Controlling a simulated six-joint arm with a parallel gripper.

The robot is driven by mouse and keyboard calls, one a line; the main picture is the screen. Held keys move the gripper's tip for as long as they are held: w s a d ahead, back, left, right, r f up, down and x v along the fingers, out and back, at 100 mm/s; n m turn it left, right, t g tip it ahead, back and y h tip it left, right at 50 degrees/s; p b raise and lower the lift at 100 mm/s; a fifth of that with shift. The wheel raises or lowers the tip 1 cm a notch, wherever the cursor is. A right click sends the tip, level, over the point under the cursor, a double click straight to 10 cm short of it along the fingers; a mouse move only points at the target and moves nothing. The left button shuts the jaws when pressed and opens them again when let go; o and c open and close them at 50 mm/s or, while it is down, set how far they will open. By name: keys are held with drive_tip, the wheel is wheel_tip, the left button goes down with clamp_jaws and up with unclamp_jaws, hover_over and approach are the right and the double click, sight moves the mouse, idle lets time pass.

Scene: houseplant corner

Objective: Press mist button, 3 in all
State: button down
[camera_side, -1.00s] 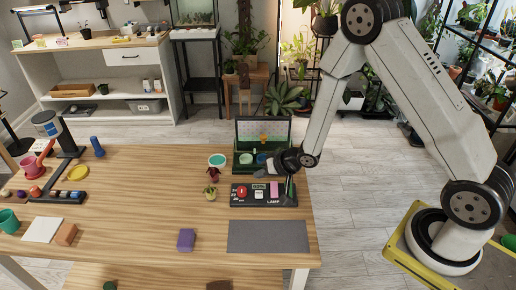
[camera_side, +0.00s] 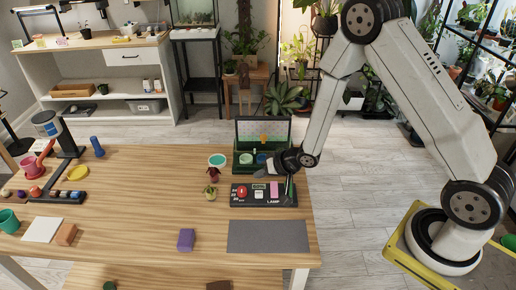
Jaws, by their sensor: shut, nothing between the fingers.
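A dark control panel (camera_side: 235,201) lies near the right end of the wooden table. It carries a red button (camera_side: 242,191), a pale button (camera_side: 258,194) and a pink block-like control (camera_side: 274,189). The word LAMP shows on its front edge; which button is the mist one cannot be read. A dark green upright lever (camera_side: 291,189) stands at its right end. My gripper (camera_side: 261,174) is shut and empty. It appears above the back edge of the panel, pointing left; whether it touches anything cannot be told.
A green open case (camera_side: 263,130) stands behind the panel. The table's middle is mostly clear.

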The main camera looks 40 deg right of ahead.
sight(255, 192)
drive_tip(key=shift+r, duration=0.15)
drive_tip(key=shift+r, duration=1.75)
drive_tip(key=shift+f, duration=0.15)
drive_tip(key=shift+f, duration=4.3)
drive_tip(key=shift+f, duration=0.9)
drive_tip(key=shift+r, duration=0.9)
drive_tip(key=shift+r, duration=0.1)
